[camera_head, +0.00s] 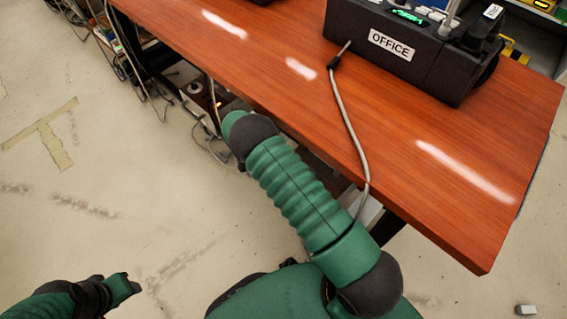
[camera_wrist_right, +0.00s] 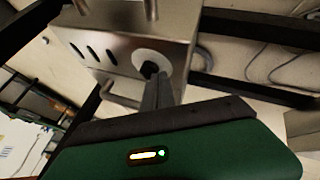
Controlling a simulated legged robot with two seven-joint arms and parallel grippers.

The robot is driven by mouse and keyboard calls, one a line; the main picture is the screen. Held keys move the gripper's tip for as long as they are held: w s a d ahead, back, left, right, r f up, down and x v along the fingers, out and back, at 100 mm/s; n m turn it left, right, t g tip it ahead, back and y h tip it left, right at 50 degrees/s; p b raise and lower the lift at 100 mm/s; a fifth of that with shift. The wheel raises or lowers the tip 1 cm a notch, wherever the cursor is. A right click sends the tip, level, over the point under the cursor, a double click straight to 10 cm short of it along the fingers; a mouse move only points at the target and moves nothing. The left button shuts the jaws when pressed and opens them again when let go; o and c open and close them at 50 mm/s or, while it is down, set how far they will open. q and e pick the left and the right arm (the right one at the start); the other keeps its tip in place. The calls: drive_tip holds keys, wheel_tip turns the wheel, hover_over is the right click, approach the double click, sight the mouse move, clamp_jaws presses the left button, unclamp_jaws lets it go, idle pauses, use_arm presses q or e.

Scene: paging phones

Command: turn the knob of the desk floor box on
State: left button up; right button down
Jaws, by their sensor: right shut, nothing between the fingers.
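The floor box (camera_wrist_right: 115,40), a bare metal box with dark slots, shows in the right wrist view under the desk. A pale round plate (camera_wrist_right: 143,56) is on its face, with a small dark knob (camera_wrist_right: 150,68) at the middle. My right gripper (camera_wrist_right: 155,82) is shut, its fingertips at the knob; they partly cover it, and I cannot tell whether they touch. The knob's setting cannot be read. In the head view my right arm reaches to the desk's front edge and its gripper is hidden. My left gripper (camera_head: 132,284) hangs low at the left, away from the desk.
The wooden desk (camera_head: 290,70) spans the head view above my right arm. A dark OFFICE organizer (camera_head: 395,50) stands on it, and a grey cable (camera_head: 345,110) hangs over its front edge. Loose cables lie underneath. Dark frame bars (camera_wrist_right: 260,28) cross beside the box.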

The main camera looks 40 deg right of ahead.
drive_tip(key=m+b, duration=0.1)
drive_tip(key=m+g+b, duration=0.1)
drive_tip(key=d+m+g+y+b, duration=0.1)
drive_tip(key=shift+w+f+m+b, duration=0.25)
drive_tip(key=shift+f+m+b, duration=0.05)
drive_tip(key=shift+f+b, duration=0.05)
drive_tip(key=shift+r+m, duration=0.2)
drive_tip(key=shift+m, duration=0.1)
drive_tip(key=shift+d+r+y, duration=0.1)
drive_tip(key=shift+d+y, duration=0.05)
drive_tip(key=shift+y, duration=0.15)
drive_tip(key=shift+d+g+b, duration=0.15)
drive_tip(key=shift+g+b, duration=0.15)
drive_tip(key=shift+b, duration=0.05)
drive_tip(key=shift+d+f+m+g+y+b, duration=0.15)
drive_tip(key=shift+f+m+g+y+b, duration=0.2)
drive_tip(key=shift+m+b, duration=0.65)
drive_tip(key=shift+w+r+b, duration=0.1)
drive_tip(key=shift+r+b, duration=0.05)
drive_tip(key=shift+b, duration=0.15)
drive_tip(key=shift+r+m+y, duration=0.25)
drive_tip(key=shift+m, duration=0.05)
